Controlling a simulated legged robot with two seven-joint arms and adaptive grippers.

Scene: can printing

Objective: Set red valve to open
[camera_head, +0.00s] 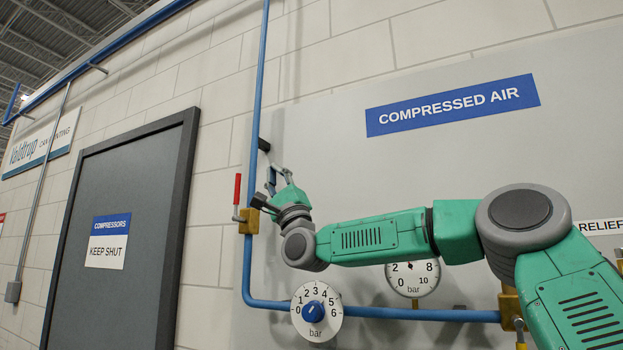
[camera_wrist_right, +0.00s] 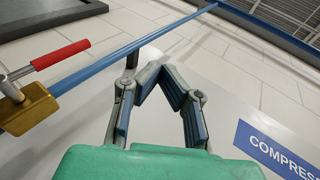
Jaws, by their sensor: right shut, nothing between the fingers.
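The red valve handle (camera_head: 238,188) stands upright beside the vertical blue pipe, roughly in line with it. Its metal lever joins a brass valve body (camera_head: 249,221) on the pipe. In the right wrist view the red handle (camera_wrist_right: 60,55) and brass body (camera_wrist_right: 27,108) are at the left, with the handle roughly parallel to the pipe. My right gripper (camera_head: 273,178) is just right of the pipe, above the brass body and apart from the handle. Its fingertips (camera_wrist_right: 158,70) come together with nothing between them. My left gripper is in neither view.
The blue pipe (camera_head: 254,100) runs down the wall and turns right below the valve. A dial with a blue knob (camera_head: 312,311) and a pressure gauge (camera_head: 412,280) sit below my right arm. A grey door (camera_head: 125,215) is at left. A dark pipe bracket (camera_head: 264,145) is above my gripper.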

